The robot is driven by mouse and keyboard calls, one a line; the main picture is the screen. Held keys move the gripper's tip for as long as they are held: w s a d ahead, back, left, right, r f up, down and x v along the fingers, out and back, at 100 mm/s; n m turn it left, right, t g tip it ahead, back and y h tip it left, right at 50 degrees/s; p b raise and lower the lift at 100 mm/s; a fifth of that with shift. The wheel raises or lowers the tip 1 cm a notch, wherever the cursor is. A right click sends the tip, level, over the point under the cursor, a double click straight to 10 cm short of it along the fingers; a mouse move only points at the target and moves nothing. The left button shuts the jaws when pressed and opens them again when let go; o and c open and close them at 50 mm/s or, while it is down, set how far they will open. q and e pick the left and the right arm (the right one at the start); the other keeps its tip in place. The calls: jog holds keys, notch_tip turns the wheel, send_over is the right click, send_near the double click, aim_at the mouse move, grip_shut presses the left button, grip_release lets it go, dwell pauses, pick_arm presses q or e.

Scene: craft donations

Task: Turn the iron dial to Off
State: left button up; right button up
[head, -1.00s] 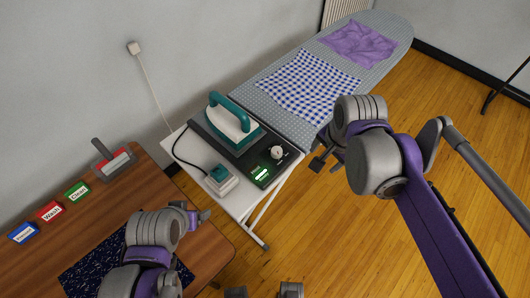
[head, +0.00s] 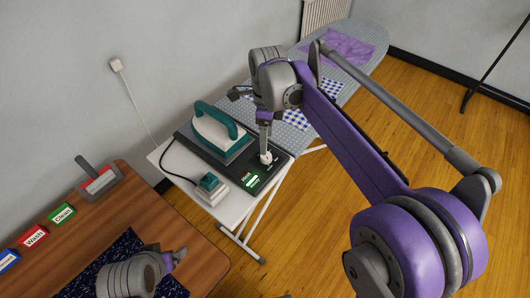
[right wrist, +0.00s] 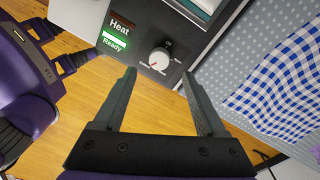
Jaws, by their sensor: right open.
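The white round dial (head: 266,157) sits at the near end of the dark iron base (head: 222,163). In the right wrist view the dial (right wrist: 160,57) shows a small red mark at its lower left; the tiny labels around it are hard to read. A green "Ready" panel (right wrist: 114,42) glows beside it, under the word "Heat". The teal and white iron (head: 217,130) rests on the base. My right gripper (right wrist: 158,78) is open, its fingers just short of the dial, one toward each side, with nothing between them. My left gripper (head: 174,259) is over the wooden table; its jaws are unclear.
A small white box with a teal top (head: 209,188) stands beside the base on the white stand. The ironing board (head: 293,112) behind holds a blue checked cloth (right wrist: 265,100) and a purple cloth (head: 352,48). The wooden table (head: 120,190) carries several coloured labels.

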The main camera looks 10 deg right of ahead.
aim_at(266, 158)
jog(key=f, duration=0.6)
jog(key=shift+s+a+f, duration=0.1)
jog(key=shift+s+f, duration=0.1)
grip_shut()
